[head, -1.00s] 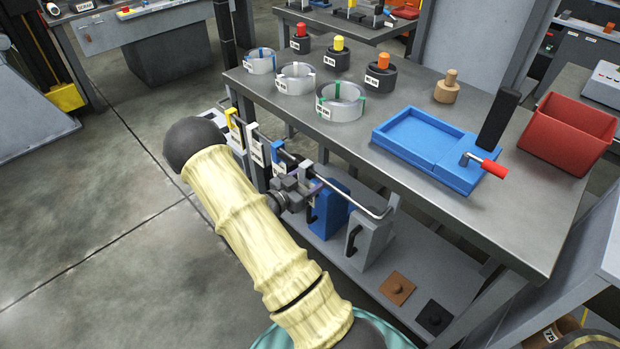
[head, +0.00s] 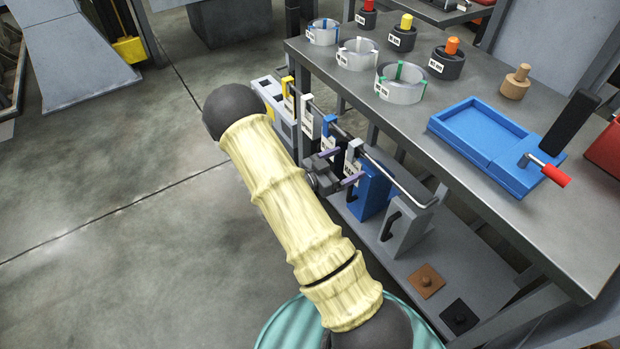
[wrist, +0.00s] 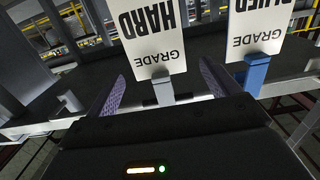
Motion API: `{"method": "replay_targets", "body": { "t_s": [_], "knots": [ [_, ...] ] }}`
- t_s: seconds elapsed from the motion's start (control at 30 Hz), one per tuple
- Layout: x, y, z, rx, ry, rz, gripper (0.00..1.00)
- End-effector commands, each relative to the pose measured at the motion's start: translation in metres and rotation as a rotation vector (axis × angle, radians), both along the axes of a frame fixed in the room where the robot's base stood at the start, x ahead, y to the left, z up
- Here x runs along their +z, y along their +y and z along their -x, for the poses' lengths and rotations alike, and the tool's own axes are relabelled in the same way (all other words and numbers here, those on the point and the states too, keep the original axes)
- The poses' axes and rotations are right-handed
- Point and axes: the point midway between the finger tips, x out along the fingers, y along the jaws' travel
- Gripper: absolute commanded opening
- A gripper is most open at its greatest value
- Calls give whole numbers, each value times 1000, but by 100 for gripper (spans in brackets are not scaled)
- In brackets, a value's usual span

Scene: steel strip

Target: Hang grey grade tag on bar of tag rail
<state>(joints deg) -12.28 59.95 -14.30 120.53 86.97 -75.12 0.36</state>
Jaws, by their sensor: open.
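The grey grade tag (head: 353,150) is at the bar (head: 402,180) of the tag rail, right of the blue tag (head: 329,125). Its hook top appears to be over the bar; exact contact is hard to tell. In the wrist view the grey tag (wrist: 163,90) has a white card reading HARD GRADE and stands between my two purple finger pads. My gripper (head: 341,166) is open, with a finger on each side of the tag and visible gaps beside its grey stem. The blue tag (wrist: 256,72) is just right of my right finger.
Yellow (head: 288,88) and white (head: 307,112) tags hang farther left along the bar. The steel bench (head: 430,135) is close behind, with rings, weights and a blue tray (head: 485,135). Blue and grey blocks with handles stand on the lower shelf (head: 455,260). Open floor lies left.

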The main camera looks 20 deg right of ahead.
Motion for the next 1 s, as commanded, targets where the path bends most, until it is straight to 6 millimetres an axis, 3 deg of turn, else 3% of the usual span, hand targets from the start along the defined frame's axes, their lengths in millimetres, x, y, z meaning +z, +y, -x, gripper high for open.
{"method": "replay_targets", "body": {
  "t_s": [0.53, 0.7, 1.0],
  "knots": [
    [5, 107, 14, 3, 0, 1, 88],
    [6, 121, 17, 0, 1, 1, 88],
    [5, 123, 17, -1, 1, 1, 88]
  ]
}}
